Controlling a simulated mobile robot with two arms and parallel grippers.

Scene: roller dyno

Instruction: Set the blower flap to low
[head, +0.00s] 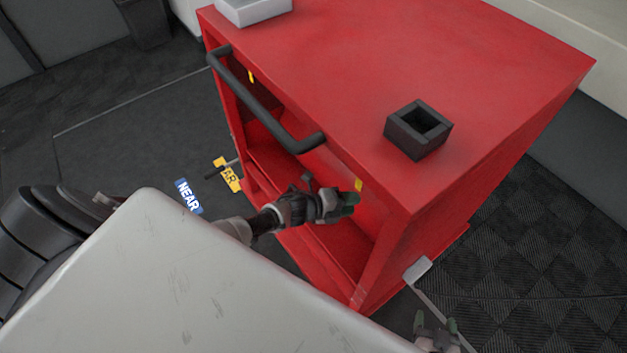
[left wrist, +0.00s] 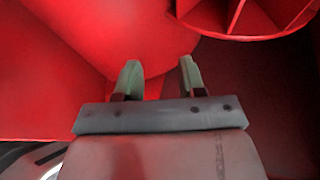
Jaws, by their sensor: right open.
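The red cabinet (head: 430,75) stands in the head view, with a black bar handle (head: 262,112) along its open front. I cannot pick out the blower flap or a low mark for certain. My left gripper (head: 350,203) is at the near end of the open front, below a small yellow mark (head: 359,185). In the left wrist view its two fingers (left wrist: 160,75) are apart with nothing between them, in front of red panels. A round red ribbed part (left wrist: 245,18) shows at the top right there. My right gripper (head: 437,322) is open and empty at the bottom right.
A dark square open box (head: 399,138) and a pale box (head: 252,10) sit on the cabinet top. A blue NEAR sign (head: 188,196) and a partly hidden yellow sign (head: 222,168) show left of the cabinet. Patterned floor (head: 520,230) lies clear at the right.

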